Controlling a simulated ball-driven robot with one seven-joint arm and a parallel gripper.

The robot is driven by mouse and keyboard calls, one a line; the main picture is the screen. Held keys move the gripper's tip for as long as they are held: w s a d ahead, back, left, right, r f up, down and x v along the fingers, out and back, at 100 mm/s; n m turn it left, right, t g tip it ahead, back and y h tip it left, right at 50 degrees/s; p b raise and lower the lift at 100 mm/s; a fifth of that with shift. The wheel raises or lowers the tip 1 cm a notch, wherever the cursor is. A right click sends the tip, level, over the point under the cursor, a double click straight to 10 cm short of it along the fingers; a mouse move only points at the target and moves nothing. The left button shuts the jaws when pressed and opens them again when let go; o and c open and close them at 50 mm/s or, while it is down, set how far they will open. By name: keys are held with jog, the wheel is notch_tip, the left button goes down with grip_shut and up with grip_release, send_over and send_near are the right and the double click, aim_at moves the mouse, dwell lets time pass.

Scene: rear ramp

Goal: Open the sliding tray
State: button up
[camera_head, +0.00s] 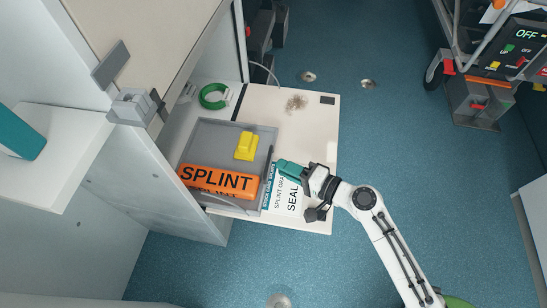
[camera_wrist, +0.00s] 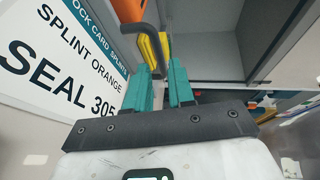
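The grey sliding tray (camera_head: 204,136) sits on the cream surface in the cabinet opening. It holds an orange SPLINT box (camera_head: 218,181) and a yellow block (camera_head: 246,146). A dark bar handle (camera_head: 268,163) runs along its right edge; the handle (camera_wrist: 149,38) also shows in the wrist view. My gripper (camera_head: 279,168) has teal fingers and is at the handle from the right. In the wrist view its fingertips (camera_wrist: 162,66) are apart, with the handle's near end at the gap between them. I cannot tell whether they touch it.
A white SEAL card (camera_head: 287,197) lies beside the tray, under my gripper. A green ring (camera_head: 213,96) lies behind on the cream surface (camera_head: 307,128). A white cabinet wall (camera_head: 170,190) stands at left. A wheeled cart (camera_head: 490,60) is far right.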

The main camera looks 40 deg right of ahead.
jog(key=shift+v, duration=1.75)
